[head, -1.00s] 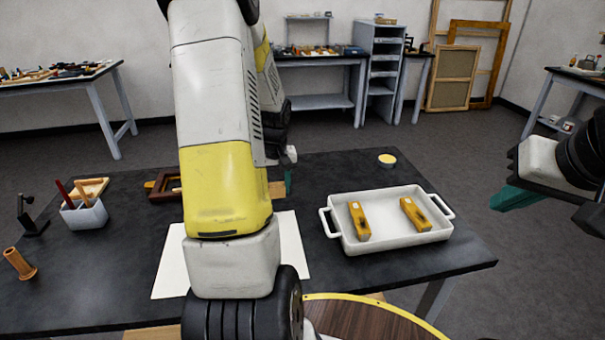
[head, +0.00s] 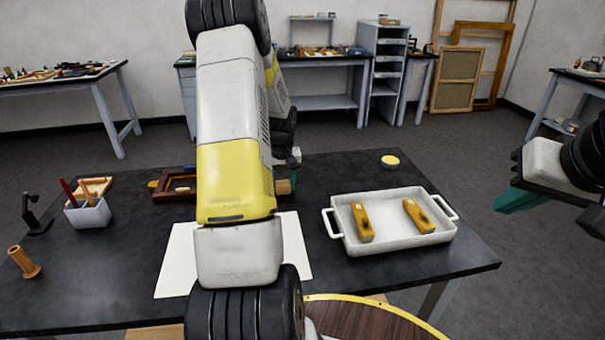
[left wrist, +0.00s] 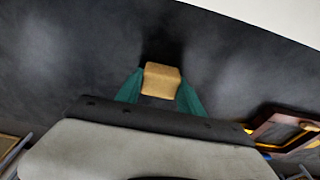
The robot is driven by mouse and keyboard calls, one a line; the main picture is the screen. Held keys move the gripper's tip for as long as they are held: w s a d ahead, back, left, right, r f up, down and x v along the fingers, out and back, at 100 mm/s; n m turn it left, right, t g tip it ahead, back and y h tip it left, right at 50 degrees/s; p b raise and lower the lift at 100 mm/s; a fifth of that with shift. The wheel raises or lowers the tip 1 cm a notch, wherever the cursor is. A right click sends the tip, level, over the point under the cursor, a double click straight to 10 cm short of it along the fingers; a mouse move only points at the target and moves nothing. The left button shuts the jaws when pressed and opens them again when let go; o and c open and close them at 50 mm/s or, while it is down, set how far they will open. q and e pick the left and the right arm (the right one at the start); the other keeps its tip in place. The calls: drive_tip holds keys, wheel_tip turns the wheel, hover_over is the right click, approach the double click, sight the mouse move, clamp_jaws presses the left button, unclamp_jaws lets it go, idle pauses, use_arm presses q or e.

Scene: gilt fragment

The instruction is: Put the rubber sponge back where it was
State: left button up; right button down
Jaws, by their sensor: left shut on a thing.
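My left gripper (left wrist: 160,88) has its teal fingers shut on a tan block (left wrist: 162,80), which looks like the rubber sponge. In the left wrist view the block sits between the fingertips over the dark table top. I cannot tell whether it touches the table. In the head view my left arm hides most of this gripper; a bit of teal finger (head: 294,181) shows behind the arm, toward the table's far side. My right gripper (head: 522,196) hangs off the table's right side, with a teal finger showing and nothing seen in it.
A white tray (head: 388,250) with two yellow-orange blocks stands on the right. A round yellow-topped tin (head: 390,161) lies behind it. A white sheet (head: 178,262) lies under my left arm. A pen holder (head: 88,214), wooden frame (head: 172,188) and brown peg (head: 24,262) are at left.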

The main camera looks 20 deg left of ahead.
use_arm(q)
drive_tip(key=shift+f, duration=0.15)
drive_tip(key=o, duration=1.4)
drive_tip(key=shift+o, duration=0.2)
wheel_tip(320, 180, up, 12)
drive_tip(key=s+d, duration=0.1)
drive_tip(key=s, duration=0.1)
drive_tip(key=s+d+r+m+t, duration=0.2)
drive_tip(key=s+d+r+m, duration=0.1)
drive_tip(key=s+d+r, duration=0.7)
drive_tip(key=s+d+r+m+t+h, duration=0.1)
drive_tip(key=s+d+r+m, duration=0.1)
drive_tip(key=s+d, duration=0.3)
drive_tip(key=s+d+r+m+t+h, duration=0.1)
drive_tip(key=s+d+r, duration=0.3)
drive_tip(key=s, duration=0.4)
drive_tip(key=shift+s+d+m+t+h, duration=0.4)
drive_tip(key=shift+d+h, duration=0.1)
drive_tip(key=shift+d, duration=0.35)
